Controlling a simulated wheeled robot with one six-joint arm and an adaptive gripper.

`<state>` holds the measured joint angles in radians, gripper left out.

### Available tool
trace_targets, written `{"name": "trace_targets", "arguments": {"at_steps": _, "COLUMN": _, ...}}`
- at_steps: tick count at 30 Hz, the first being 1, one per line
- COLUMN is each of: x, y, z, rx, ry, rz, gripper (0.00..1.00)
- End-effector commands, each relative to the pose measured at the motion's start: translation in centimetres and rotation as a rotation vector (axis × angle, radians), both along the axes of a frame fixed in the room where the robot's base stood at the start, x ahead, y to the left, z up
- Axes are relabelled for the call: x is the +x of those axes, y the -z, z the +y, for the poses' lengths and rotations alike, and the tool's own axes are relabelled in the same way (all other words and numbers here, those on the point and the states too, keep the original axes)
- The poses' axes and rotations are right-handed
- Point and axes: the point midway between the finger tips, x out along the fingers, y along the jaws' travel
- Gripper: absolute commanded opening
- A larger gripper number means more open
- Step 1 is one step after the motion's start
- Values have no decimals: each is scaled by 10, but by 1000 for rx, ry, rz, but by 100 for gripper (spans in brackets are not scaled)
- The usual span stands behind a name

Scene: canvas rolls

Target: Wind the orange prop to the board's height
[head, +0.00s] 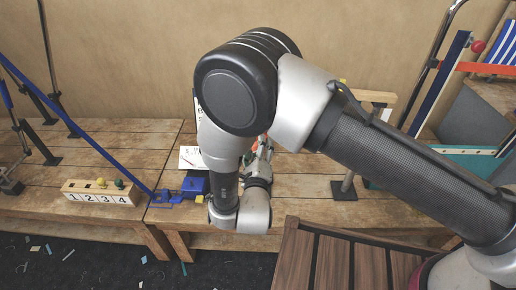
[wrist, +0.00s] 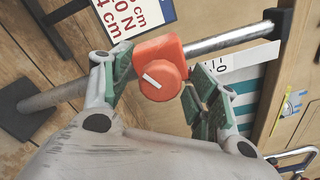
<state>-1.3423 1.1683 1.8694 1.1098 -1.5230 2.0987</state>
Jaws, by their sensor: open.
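The orange prop (wrist: 160,62) shows in the wrist view as an orange block on a slanting grey metal post (wrist: 220,40). Its round knob (wrist: 160,80) faces the camera and bears a white mark. My gripper (wrist: 165,84) is open, with one green-padded finger on each side of the knob. Contact with the knob cannot be told. In the head view my gripper (head: 262,152) is partly hidden behind my arm, and the prop is not clearly seen. I cannot tell which thing is the board.
A printed card (wrist: 122,14) and a white scale strip (wrist: 240,58) are near the post. A blue device (head: 183,188) and a numbered block (head: 100,192) stand on the wooden bench (head: 120,150). A slatted surface (head: 330,262) lies in front.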

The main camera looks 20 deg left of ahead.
Motion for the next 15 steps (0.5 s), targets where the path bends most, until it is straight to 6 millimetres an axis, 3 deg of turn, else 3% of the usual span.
{"name": "trace_targets", "arguments": {"at_steps": 15, "x": -98, "y": 0, "z": -23, "rx": -1, "ry": -3, "rz": 0, "gripper": 60}}
